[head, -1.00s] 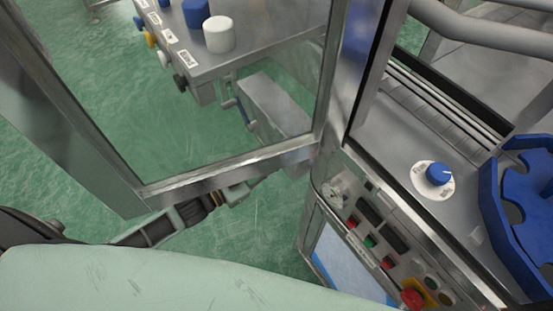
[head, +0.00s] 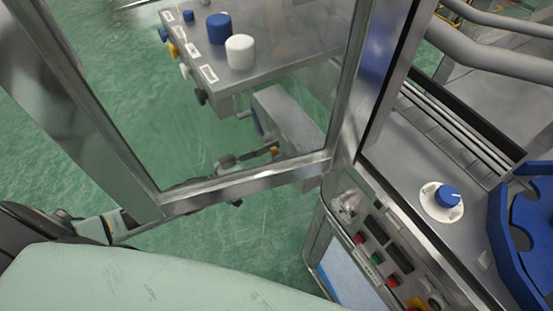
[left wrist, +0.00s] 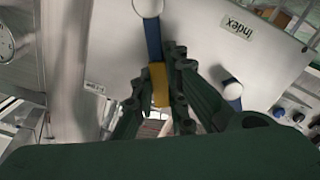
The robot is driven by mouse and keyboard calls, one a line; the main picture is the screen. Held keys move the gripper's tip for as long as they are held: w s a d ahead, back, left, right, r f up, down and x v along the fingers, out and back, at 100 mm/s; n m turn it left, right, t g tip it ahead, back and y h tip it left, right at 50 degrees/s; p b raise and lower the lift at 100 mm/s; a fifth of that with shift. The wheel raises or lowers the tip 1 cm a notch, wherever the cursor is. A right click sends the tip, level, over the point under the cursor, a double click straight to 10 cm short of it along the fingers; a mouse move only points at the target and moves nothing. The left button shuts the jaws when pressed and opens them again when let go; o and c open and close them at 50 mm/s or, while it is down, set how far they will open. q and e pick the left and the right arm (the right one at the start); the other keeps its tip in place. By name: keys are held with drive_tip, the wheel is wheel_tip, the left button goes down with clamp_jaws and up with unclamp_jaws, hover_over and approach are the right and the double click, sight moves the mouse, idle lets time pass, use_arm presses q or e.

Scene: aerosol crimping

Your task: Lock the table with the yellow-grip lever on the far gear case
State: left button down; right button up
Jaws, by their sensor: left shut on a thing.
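The far gear case (head: 290,118) is a grey box under the steel table, seen through a glass panel in the head view. In the left wrist view its pale face (left wrist: 205,45) carries an "Index" label. The lever there has a blue bar (left wrist: 152,40) and a yellow grip (left wrist: 159,85). My left gripper (left wrist: 158,100) is shut on the yellow grip, its dark fingers on either side of it. In the head view the left gripper (head: 258,156) is small, behind the glass, at the gear case's lower left. My right gripper is not in view.
A framed glass panel (head: 185,203) stands between the head camera and the gripper. A steel table (head: 285,60) bears blue and white knobs. A second lever with a white end (left wrist: 232,91) is right of the gripped one. A button panel (head: 385,250) is at right.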

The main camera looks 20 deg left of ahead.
use_arm(q)
drive_tip(key=shift+w+a+f+n, duration=0.1)
drive_tip(key=shift+a+f+n, duration=0.05)
drive_tip(key=shift+n, duration=0.25)
drive_tip(key=c, duration=1.7)
unclamp_jaws()
drive_tip(key=shift+c, duration=0.2)
drive_tip(key=v, duration=1.2)
